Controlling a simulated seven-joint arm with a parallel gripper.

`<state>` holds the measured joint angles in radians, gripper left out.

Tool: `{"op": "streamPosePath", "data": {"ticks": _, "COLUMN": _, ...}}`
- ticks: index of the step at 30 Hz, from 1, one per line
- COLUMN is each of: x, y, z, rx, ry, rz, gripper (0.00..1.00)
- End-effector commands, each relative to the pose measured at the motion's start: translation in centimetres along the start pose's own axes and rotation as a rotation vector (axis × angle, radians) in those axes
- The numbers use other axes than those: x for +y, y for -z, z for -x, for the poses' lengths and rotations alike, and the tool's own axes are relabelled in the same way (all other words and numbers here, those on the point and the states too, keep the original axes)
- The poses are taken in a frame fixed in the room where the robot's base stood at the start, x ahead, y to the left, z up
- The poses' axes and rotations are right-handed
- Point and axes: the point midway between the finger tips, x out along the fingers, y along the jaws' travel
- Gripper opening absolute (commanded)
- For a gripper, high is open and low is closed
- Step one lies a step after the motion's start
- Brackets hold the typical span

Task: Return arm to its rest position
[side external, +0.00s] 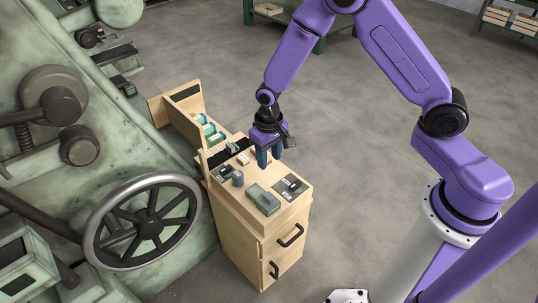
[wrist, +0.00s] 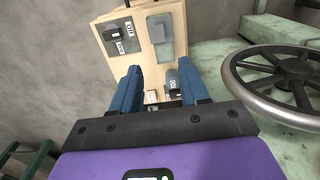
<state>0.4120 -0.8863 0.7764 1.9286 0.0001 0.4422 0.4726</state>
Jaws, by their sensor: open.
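My gripper (side external: 269,160) is over the wooden cabinet (side external: 245,228), with its blue fingers pointing down. In the wrist view my gripper (wrist: 158,74) has its two blue fingers apart, with nothing held between them. A grey-green crate-like part (side external: 262,198) lies on the front of the cabinet top, and it also shows in the wrist view (wrist: 160,28). A dark block on a labelled plate (side external: 291,185) is to its right. Whether the fingertips touch anything below is hard to tell.
Green and white boxes (side external: 210,130) sit in the rack at the cabinet's back. A green machine with a large handwheel (side external: 144,222) stands close on the left. Open floor (side external: 365,130) lies to the right and behind. A green bench (side external: 265,14) is at the back.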

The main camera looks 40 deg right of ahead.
Motion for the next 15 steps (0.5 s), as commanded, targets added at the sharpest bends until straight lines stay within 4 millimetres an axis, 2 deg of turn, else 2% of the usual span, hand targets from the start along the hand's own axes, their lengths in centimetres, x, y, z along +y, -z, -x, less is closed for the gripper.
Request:
{"op": "streamPosePath", "data": {"ticks": 8, "x": -0.1, "y": -0.1, "z": 0.2, "rx": 0.001, "ry": 0.0, "rz": 0.008, "gripper": 0.45}}
{"op": "streamPosePath", "data": {"ticks": 11, "x": -0.5, "y": -0.9, "z": 1.4, "rx": 0.005, "ry": 0.002, "rz": 0.049, "gripper": 0.45}}
{"op": "streamPosePath", "data": {"ticks": 15, "x": -1.4, "y": -3.6, "z": 5.0, "rx": 0.012, "ry": 0.006, "rz": 0.176, "gripper": 0.45}}
